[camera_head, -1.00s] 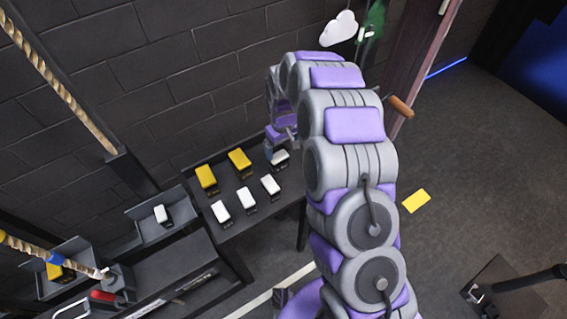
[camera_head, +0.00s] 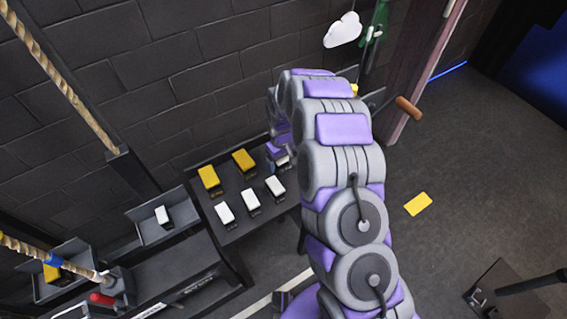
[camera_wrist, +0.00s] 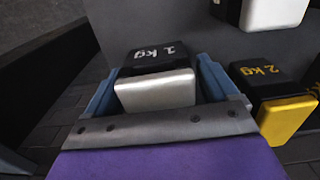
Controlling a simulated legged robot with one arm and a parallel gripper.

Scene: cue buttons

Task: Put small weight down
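In the head view, my gripper (camera_head: 277,152) is low at the right end of the dark table (camera_head: 232,232). The small weight is mostly hidden there by the gripper and arm.
White weights (camera_head: 250,199) and yellow weights (camera_head: 244,160) stand close by on the table. A yellow 2 kg weight (camera_wrist: 285,105) is right of my gripper in the wrist view. A brick wall (camera_head: 200,90) rises behind the table. Open floor (camera_head: 470,180) lies to the right.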

